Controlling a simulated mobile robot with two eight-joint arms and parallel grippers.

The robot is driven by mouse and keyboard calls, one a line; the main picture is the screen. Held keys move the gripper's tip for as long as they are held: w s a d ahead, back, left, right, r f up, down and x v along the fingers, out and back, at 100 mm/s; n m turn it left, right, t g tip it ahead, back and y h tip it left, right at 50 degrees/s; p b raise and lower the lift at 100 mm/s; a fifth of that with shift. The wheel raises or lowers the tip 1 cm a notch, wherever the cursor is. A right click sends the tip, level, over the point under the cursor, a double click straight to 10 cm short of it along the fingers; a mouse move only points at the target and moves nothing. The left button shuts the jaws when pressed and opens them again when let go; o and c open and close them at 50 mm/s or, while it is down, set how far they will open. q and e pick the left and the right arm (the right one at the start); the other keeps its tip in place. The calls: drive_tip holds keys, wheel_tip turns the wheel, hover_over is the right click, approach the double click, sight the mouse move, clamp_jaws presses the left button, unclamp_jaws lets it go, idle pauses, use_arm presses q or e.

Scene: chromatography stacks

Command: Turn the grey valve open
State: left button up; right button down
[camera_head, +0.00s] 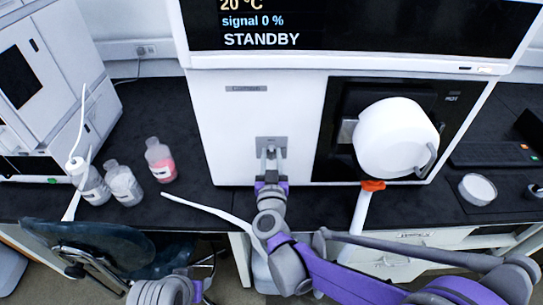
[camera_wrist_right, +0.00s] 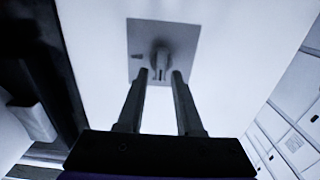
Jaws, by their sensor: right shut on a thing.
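The grey valve (camera_head: 272,143) is a small knob on a square grey plate on the white front panel of the instrument. My right gripper (camera_head: 271,158) reaches up to it from below, its fingers on the valve. In the right wrist view the valve's knob (camera_wrist_right: 160,60) sits between the tips of the two fingers of my right gripper (camera_wrist_right: 160,75), which is shut on it. A small dark mark shows on the plate (camera_wrist_right: 136,34) left of the knob. My left gripper is not in view; only a part of my left arm shows at the bottom.
The screen (camera_head: 350,22) above reads 20 °C, signal 0 % and STANDBY. A white round container (camera_head: 393,138) is mounted right of the valve. Several bottles, one with pink liquid (camera_head: 160,163), stand on the black bench to the left. A white dish (camera_head: 478,188) lies at right.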

drive_tip(key=m, duration=0.1)
drive_tip(key=m+b, duration=0.1)
drive_tip(key=m, duration=0.2)
drive_tip(key=shift+d+f+m, duration=0.1)
drive_tip(key=shift+d+m, duration=0.2)
drive_tip(key=shift+d+f+m+b, duration=0.15)
drive_tip(key=shift+f+m+b, duration=0.15)
drive_tip(key=shift+m, duration=1.95)
drive_tip(key=shift+d+f+m+b, duration=0.15)
drive_tip(key=shift+m+b, duration=0.25)
drive_tip(key=shift+m, duration=1.8)
drive_tip(key=shift+d+f+m+b, duration=0.15)
drive_tip(key=shift+f+m+b, duration=0.15)
drive_tip(key=shift+m, duration=1.95)
drive_tip(key=c, duration=0.9)
unclamp_jaws()
